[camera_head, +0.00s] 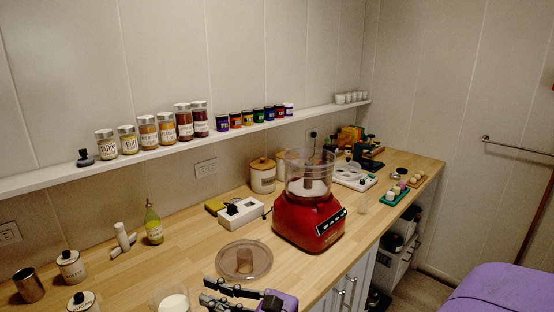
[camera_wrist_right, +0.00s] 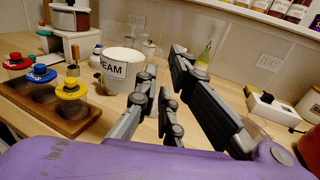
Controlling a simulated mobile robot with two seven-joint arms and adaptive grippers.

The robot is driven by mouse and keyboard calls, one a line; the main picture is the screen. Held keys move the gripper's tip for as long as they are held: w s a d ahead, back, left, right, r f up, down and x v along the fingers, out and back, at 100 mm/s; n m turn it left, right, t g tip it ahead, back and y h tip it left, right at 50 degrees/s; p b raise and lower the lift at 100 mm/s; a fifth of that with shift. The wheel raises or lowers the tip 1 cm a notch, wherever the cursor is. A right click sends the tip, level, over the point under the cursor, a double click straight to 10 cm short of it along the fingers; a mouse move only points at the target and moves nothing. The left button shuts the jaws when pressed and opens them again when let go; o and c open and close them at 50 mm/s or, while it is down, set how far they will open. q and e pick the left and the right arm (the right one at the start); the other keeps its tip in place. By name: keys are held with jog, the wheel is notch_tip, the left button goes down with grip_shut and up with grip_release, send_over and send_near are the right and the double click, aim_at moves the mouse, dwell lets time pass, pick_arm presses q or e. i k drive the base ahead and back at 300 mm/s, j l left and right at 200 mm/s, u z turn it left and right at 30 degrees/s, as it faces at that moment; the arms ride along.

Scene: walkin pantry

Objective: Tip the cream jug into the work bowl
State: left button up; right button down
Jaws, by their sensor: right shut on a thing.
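The cream jug (camera_head: 172,302) is at the bottom edge of the head view, partly cut off, with white cream in it. The right wrist view shows it (camera_wrist_right: 122,66) with its CREAM label, looking roughly upright. My right gripper (camera_head: 207,295) is shut on the jug at its right side; the exact contact is hard to see. The fingers (camera_wrist_right: 160,82) also show in the wrist view. The work bowl (camera_head: 308,170) is the clear, open-topped bowl on the red food processor (camera_head: 308,222), farther back and right of the jug. My left gripper is out of view.
A clear round lid (camera_head: 232,268) lies on the counter between jug and processor. A green-yellow bottle (camera_head: 153,226), labelled canisters (camera_head: 70,266) and a metal cup (camera_head: 28,285) stand to the left. A white outlet box (camera_head: 240,211) sits behind the lid. A jar shelf (camera_head: 60,180) runs above.

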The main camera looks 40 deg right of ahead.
aim_at(306, 185)
jog(key=l+u, duration=0.4)
jog(key=u, duration=0.2)
jog(key=l+u, duration=0.2)
jog(key=l, duration=0.15)
jog(key=k+l+u, duration=0.15)
jog(key=l, duration=0.2)
jog(key=k+l+u, duration=0.2)
jog(key=l, duration=0.15)
jog(key=k+l+u, duration=0.1)
jog(key=l, duration=0.25)
jog(key=k+l, duration=0.15)
jog(key=l, duration=0.2)
jog(key=k+l+u, duration=0.15)
jog(key=l, duration=0.2)
jog(key=k+l, duration=0.2)
jog(key=l, duration=0.15)
jog(key=k+l, duration=0.15)
jog(key=l, duration=0.25)
jog(key=k+l, duration=0.2)
jog(key=l, duration=0.15)
jog(key=k+l, duration=0.15)
jog(key=l, duration=0.25)
